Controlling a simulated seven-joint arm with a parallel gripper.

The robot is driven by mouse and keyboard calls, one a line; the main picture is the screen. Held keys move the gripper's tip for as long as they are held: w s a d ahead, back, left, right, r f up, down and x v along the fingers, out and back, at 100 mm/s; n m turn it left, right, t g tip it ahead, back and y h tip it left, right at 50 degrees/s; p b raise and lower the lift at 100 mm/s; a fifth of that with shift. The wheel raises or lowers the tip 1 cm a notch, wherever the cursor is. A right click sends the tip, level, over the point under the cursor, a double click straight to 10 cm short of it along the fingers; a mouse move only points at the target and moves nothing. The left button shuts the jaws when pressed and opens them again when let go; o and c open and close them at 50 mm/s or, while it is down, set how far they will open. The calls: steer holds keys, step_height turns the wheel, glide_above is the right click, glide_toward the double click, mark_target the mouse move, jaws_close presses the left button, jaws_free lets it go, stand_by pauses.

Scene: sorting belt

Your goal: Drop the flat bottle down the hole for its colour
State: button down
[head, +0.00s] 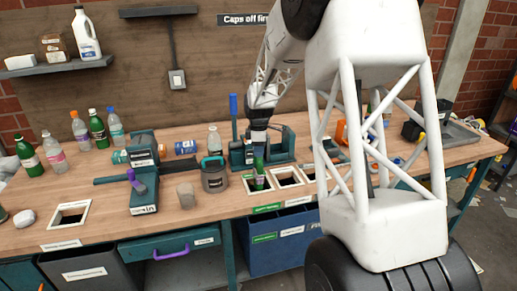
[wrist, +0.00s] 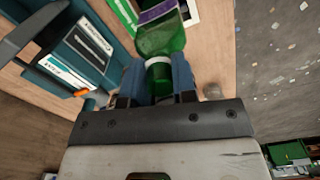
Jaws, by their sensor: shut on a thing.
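My gripper (head: 259,153) points down over the bench and is shut on a green bottle (head: 260,177). In the wrist view the blue fingers of my gripper (wrist: 157,80) close around the neck end of the green bottle (wrist: 162,44), below a white ring. The bottle has a purple label and its body extends away from the fingers. In the head view its lower end overlaps the white-framed hole with the green label (head: 264,208). I cannot tell whether it is inside the opening or above it.
More framed holes (head: 288,184) lie just right, partly behind my arm. A teal machine (head: 143,170) is farther left. Several bottles (head: 97,130) stand at the back left. A blue bin (head: 285,254) is below.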

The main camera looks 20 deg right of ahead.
steer(key=c, duration=0.8)
jaws_free()
steer(key=shift+c, duration=0.2)
steer(key=shift+r, duration=3.95)
